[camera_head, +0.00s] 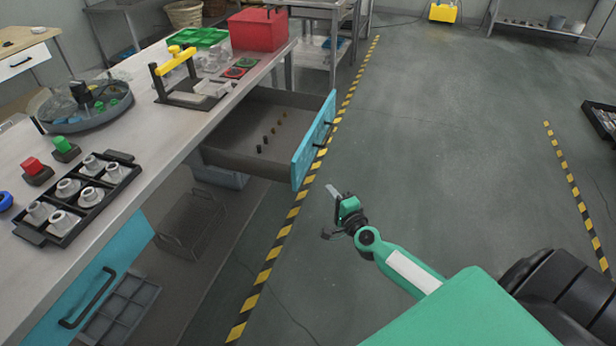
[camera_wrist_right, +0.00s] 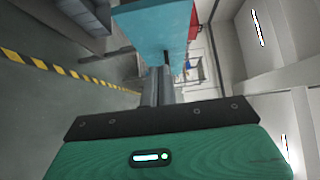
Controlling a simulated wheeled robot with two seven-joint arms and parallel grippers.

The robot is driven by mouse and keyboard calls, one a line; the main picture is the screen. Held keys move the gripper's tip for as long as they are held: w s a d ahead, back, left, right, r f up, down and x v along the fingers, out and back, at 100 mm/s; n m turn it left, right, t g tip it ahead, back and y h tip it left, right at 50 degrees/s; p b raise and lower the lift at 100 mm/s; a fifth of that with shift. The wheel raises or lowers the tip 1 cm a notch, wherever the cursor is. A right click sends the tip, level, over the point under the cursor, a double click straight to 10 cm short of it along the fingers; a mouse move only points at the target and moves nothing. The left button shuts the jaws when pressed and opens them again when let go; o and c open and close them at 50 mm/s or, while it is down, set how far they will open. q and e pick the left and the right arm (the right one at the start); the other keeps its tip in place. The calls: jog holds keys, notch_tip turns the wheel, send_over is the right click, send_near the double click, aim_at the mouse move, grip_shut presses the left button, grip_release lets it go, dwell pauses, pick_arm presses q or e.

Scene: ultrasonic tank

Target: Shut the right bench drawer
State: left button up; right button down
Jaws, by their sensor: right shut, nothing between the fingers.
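The right bench drawer (camera_head: 245,150) is pulled well out from under the workbench (camera_head: 200,130). Its blue front (camera_head: 300,157) carries a dark bar handle (camera_head: 322,137), and several small dark pieces stand inside it. My right gripper (camera_head: 332,191) is shut and empty, a little in front of and below the drawer front, apart from it in the head view. In the right wrist view the blue front (camera_wrist_right: 155,28) is ahead of the shut fingers (camera_wrist_right: 158,85); whether they touch cannot be told there. My left gripper is not in view.
A second blue drawer front (camera_head: 100,290) with a handle is at the bench's near left. A black tray of white fittings (camera_head: 80,195), a round grey tub (camera_head: 85,110) and a red box (camera_head: 258,30) stand on the bench.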

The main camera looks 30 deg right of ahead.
send_near(302, 168)
jog(key=w+d, duration=0.3)
jog(key=w+a, duration=0.2)
jog(key=shift+w+a+r, duration=0.2)
jog(key=shift+w+a, duration=0.05)
jog(key=shift+w, duration=0.1)
